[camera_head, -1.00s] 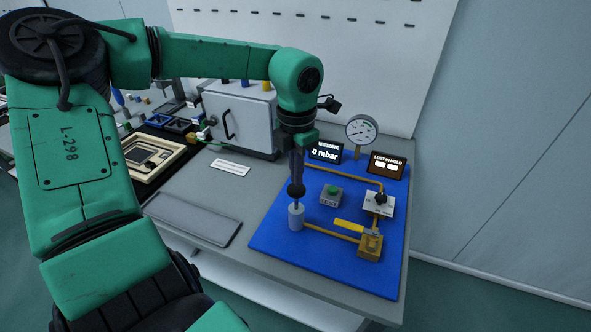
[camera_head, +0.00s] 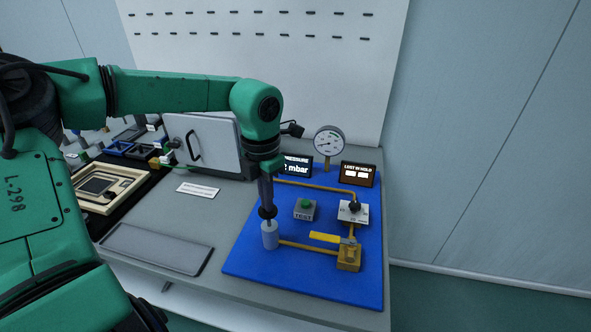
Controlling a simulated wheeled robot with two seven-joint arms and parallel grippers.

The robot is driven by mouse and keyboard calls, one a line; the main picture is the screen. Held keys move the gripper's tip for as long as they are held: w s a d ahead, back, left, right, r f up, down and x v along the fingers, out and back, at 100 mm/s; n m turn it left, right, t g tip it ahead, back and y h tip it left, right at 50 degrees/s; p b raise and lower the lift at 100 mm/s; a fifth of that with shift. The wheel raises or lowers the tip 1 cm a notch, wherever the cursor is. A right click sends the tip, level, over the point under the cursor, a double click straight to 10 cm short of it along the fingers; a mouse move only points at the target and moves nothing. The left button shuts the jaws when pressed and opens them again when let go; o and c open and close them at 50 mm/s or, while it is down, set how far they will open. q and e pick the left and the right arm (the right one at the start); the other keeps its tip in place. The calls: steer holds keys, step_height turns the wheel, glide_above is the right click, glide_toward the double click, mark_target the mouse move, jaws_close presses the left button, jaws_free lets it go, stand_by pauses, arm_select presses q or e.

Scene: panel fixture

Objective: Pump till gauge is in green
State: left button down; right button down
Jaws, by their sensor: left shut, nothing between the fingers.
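The pump (camera_head: 270,236) is a pale grey-blue cylinder at the left of the blue board, with a dark round knob (camera_head: 267,212) close above it. My left gripper (camera_head: 266,202) points straight down, shut, with its tips at the knob; whether they press on it I cannot tell. The round white gauge (camera_head: 328,141) stands at the back of the board. Its needle and coloured zones are too small to read surely. The pressure display (camera_head: 296,166) shows mbar, its digit partly hidden by my wrist. My right gripper is out of view.
On the blue board (camera_head: 310,278) are a green TEST button (camera_head: 304,205), a black-knobbed valve (camera_head: 354,211), a yellow lever (camera_head: 325,237) on a brass block (camera_head: 348,258) and a LOST IN HOLD display (camera_head: 358,173). A grey tray (camera_head: 155,249) lies left.

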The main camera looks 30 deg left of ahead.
arm_select(q)
steer(key=shift+f+b, duration=0.9)
steer(key=shift+f, duration=0.35)
step_height(320, 180, up, 6)
steer(key=p, duration=0.4)
steer(key=shift+f, duration=0.25)
steer(key=shift+f+b, duration=2.6)
steer(key=shift+f, duration=0.25)
step_height(320, 180, up, 6)
steer(key=p, duration=0.4)
steer(key=shift+f, duration=0.1)
